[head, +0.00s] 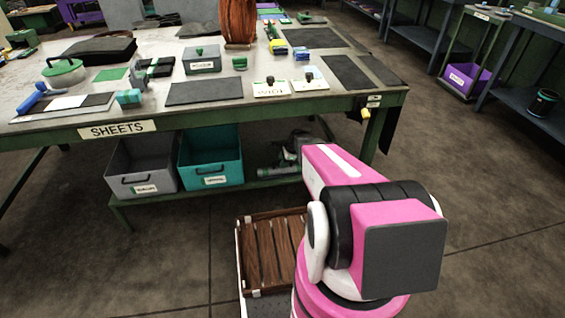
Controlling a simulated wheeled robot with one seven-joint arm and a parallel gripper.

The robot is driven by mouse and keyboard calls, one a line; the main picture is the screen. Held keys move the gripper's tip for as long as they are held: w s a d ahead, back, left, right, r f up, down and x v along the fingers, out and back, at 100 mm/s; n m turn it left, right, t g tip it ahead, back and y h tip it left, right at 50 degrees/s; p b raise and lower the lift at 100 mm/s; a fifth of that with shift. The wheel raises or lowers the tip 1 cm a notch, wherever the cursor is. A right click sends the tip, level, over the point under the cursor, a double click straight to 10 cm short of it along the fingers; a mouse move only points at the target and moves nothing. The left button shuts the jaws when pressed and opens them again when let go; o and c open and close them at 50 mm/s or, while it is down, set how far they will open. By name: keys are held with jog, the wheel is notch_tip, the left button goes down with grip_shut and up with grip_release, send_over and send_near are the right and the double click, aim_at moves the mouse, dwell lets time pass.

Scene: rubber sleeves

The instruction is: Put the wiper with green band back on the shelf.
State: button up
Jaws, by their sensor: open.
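I cannot pick out the wiper with the green band for certain. A small dark grey and green object (273,173) lies on the table's lower shelf (190,195), right of the teal bin, too small to identify. My gripper (288,156) is the dark shape at the end of my pink arm, close above that object and under the tabletop's front edge. It is open. Its fingers are small and partly hidden by my arm, and I cannot tell whether it touches anything.
The tabletop (60,118) holds sheets, blocks and a brown sleeve (238,22). A grey bin (142,165) and a teal bin (210,160) stand on the lower shelf. A slatted wooden tray (274,250) is beside my arm. The right floor is clear up to racks (515,108).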

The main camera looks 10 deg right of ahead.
jog(key=v, duration=1.1)
jog(key=shift+r, duration=0.2)
jog(key=shift+s, duration=0.1)
